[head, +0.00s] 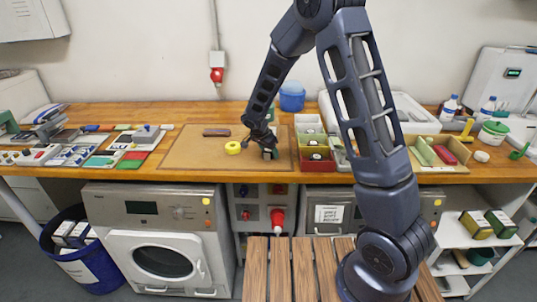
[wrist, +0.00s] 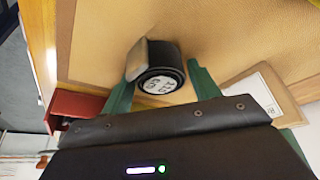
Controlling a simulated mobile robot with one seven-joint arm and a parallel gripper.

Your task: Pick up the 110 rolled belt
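A black rolled belt (wrist: 158,68) with a grey metal buckle end and a round white label stands on the tan mat (wrist: 100,30) in the wrist view. The print on the label is too blurred to read surely. My gripper (wrist: 162,88) is open, with its green fingers on either side of the roll. A gap shows between the roll and the right finger; the left finger is close to the buckle, and I cannot tell if they touch. In the head view my gripper (head: 269,152) is low over the right part of the mat (head: 200,158), and the belt cannot be made out there.
A compartment box (head: 318,164) with several small dark items stands just right of the mat. A yellow roll (head: 233,148) and a dark reddish bar (head: 216,132) lie on the mat. A blue tub (head: 292,98) stands behind. The mat's left part is free.

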